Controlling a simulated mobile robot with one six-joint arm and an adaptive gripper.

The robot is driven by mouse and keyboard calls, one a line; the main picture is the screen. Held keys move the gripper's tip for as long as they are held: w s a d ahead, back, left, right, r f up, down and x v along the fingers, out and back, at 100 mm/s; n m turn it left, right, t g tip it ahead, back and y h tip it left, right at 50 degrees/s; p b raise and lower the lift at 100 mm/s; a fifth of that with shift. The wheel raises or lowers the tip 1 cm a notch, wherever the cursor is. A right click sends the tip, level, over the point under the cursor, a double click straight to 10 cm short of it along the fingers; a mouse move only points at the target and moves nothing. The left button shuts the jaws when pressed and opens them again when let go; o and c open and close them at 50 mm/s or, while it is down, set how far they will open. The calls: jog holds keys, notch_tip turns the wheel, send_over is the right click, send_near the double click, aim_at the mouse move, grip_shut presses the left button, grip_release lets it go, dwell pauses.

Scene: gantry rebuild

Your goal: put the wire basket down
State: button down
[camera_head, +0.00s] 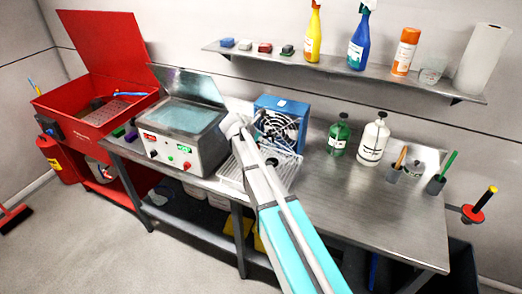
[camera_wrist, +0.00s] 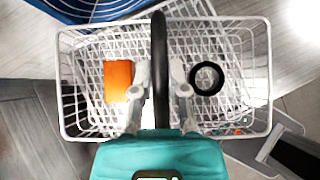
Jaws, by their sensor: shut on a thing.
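The white wire basket (camera_wrist: 264,85) fills the middle of the wrist view, its dark upright handle (camera_wrist: 159,45) across its centre. My gripper (camera_wrist: 160,82) is shut on the handle, one finger on each side. An orange block (camera_wrist: 118,80) lies in the basket on the left and a black ring (camera_wrist: 206,78) on the right, with small bits in the lower right corner. In the head view my arm hides much of the basket (camera_head: 287,168), over the bench in front of the blue fan unit. I cannot tell whether its bottom touches anything.
The blue fan unit (camera_head: 280,120) stands close behind the basket. The steel bath (camera_head: 182,125) is on the left. Green (camera_head: 339,135) and white (camera_head: 373,139) bottles stand to the right. The steel bench (camera_head: 350,195) is bare at the front right.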

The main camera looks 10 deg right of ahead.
jog(key=shift+w, duration=0.1)
dwell(0.3)
jog(key=shift+w+f+b, duration=0.5)
jog(key=shift+f+b, duration=0.2)
jog(key=shift+f, duration=0.05)
jog(key=shift+s+f+b, duration=0.1)
jog(key=shift+f+b, duration=1.2)
jog(key=shift+f, duration=0.1)
jog(key=c, duration=0.6)
grip_release()
jog(key=shift+c, duration=0.2)
jog(key=shift+p+v, duration=0.6)
jog(key=shift+v, duration=0.2)
jog(key=p+v, duration=0.7)
jog(key=v, duration=0.3)
jog(key=shift+r, duration=0.3)
